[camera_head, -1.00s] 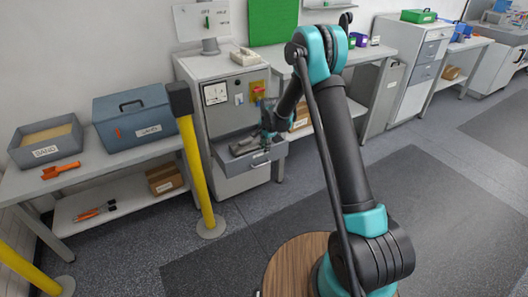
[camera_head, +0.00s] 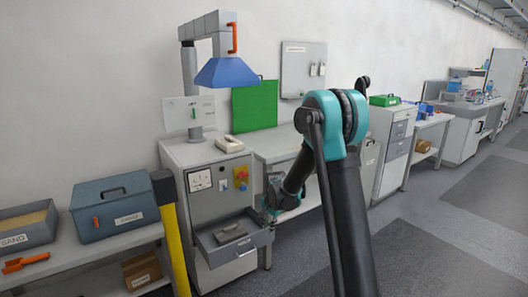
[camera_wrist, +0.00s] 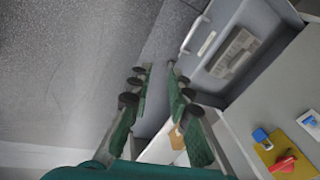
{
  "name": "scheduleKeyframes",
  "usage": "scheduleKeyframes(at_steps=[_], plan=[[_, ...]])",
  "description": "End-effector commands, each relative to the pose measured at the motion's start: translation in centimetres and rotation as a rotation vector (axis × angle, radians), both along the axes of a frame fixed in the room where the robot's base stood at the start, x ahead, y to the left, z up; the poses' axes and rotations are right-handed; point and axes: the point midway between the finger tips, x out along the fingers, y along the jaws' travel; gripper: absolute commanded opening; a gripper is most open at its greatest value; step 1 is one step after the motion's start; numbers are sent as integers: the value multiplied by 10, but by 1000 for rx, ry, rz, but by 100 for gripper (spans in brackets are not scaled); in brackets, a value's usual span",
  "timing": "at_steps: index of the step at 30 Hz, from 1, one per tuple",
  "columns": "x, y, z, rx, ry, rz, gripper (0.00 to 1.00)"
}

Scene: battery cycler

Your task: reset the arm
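My gripper (camera_wrist: 159,67) is open and empty in the wrist view, with its two green fingers apart. In the head view it is small and partly hidden, at the end of my dark and teal arm (camera_head: 276,197). It is up and to the right of an open grey drawer (camera_head: 243,254) in the cycler cabinet (camera_head: 178,157). A flat grey object (camera_head: 232,235) lies in the drawer. The drawer also shows in the wrist view (camera_wrist: 211,35), right of my fingers, with the object (camera_wrist: 233,52) inside. My fingers touch neither.
The cabinet front has a yellow panel (camera_wrist: 290,163) with a red switch. A yellow post (camera_head: 177,250) stands left of the cabinet. A blue-grey toolbox (camera_head: 115,205) and a grey bin (camera_head: 27,226) are on the left bench. Open floor (camera_head: 350,270) lies to the right.

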Motion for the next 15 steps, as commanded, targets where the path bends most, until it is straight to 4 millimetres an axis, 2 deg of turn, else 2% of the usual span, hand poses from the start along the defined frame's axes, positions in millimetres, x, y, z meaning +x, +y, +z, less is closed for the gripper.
scheduleKeyframes(at_steps=[1,6,15], plan=[[-12,-11,11,-8,-8,23,19],[-50,-45,38,-40,-41,120,19],[-127,-96,70,-106,-93,290,19]])
